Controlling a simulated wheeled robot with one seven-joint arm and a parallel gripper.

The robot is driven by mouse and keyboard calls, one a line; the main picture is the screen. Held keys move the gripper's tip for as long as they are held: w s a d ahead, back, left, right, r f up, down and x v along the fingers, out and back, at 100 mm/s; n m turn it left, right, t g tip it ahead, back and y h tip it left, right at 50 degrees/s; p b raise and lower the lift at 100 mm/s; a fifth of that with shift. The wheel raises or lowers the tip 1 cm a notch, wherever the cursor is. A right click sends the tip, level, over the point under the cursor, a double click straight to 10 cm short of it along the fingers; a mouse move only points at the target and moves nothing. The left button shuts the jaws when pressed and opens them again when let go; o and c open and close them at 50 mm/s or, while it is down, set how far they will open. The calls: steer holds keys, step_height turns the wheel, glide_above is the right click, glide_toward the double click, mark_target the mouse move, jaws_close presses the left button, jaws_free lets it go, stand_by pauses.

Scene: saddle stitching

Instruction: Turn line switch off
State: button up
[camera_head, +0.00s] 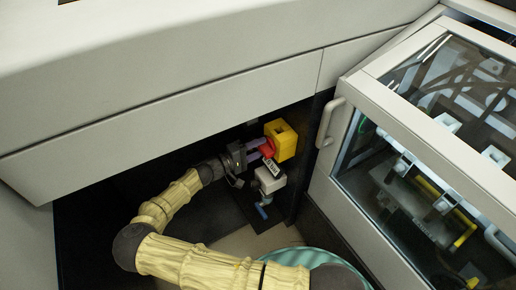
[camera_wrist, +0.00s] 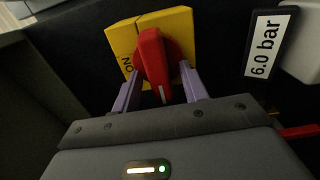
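The line switch is a yellow box (camera_head: 285,137) with a red rotary knob (camera_head: 267,149) on its front. In the wrist view the yellow plate (camera_wrist: 122,38) carries the letters "ON" at its left side, and the red knob (camera_wrist: 153,55) points roughly up and down with a pale mark at its lower end. My gripper (camera_wrist: 160,76) is at the switch, with one purple finger on each side of the knob. Gaps show between the fingers and the knob's handle. The head view also shows my gripper (camera_head: 260,149) reaching the knob from the left.
A label reading "6.0 bar" (camera_wrist: 265,47) is right of the switch. A pale valve unit (camera_head: 269,180) with a blue part (camera_head: 262,211) hangs just below it. A white machine panel (camera_head: 200,115) overhangs above. A glazed door with a handle (camera_head: 328,122) stands close on the right.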

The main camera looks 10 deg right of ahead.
steer(key=v, duration=1.7)
steer(key=shift+a, duration=0.2)
